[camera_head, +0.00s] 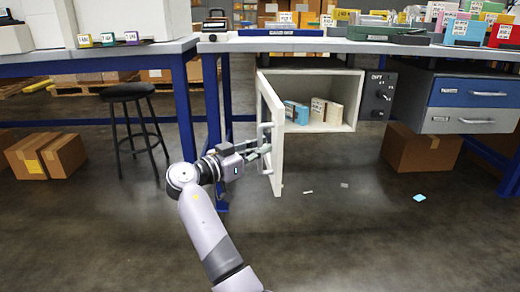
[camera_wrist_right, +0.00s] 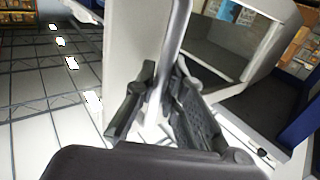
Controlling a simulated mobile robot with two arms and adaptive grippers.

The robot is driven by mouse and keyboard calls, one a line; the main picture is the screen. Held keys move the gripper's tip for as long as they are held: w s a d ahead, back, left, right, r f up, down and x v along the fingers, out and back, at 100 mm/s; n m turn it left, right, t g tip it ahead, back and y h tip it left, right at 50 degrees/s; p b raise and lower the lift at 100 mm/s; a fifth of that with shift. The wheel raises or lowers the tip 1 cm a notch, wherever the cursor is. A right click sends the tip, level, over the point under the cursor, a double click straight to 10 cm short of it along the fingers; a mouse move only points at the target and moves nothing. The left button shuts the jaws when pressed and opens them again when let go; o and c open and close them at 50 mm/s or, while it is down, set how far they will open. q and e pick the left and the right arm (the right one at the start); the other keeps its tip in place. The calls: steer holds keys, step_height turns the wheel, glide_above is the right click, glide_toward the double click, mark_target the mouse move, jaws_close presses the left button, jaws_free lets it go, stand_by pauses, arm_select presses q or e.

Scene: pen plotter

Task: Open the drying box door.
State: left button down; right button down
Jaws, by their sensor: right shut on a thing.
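The drying box (camera_head: 334,85) is a white open-fronted box under the workbench, and its interior is in plain view. Its white door (camera_head: 276,140) is hinged at the left side and stands swung out toward me, wide open. My right gripper (camera_head: 262,150) is at the door's outer face, shut on the door handle (camera_head: 266,131), a pale vertical bar. In the right wrist view the handle (camera_wrist_right: 176,45) runs between the two dark fingers (camera_wrist_right: 165,105), and the box opening shows beyond the door. My left gripper is in neither view.
Small boxes (camera_head: 318,108) stand inside the drying box. A control panel (camera_head: 377,95) and blue and grey drawers (camera_head: 474,92) are to its right. A black stool (camera_head: 130,92) and cardboard boxes (camera_head: 45,152) stand left. Small scraps (camera_head: 419,198) lie on otherwise clear floor.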

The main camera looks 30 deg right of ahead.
steer(key=c, duration=1.7)
jaws_free()
steer(key=shift+o, duration=0.2)
steer(key=s+a, duration=0.1)
steer(key=a, duration=0.6)
steer(key=shift+a, duration=0.25)
steer(key=shift+w, duration=0.1)
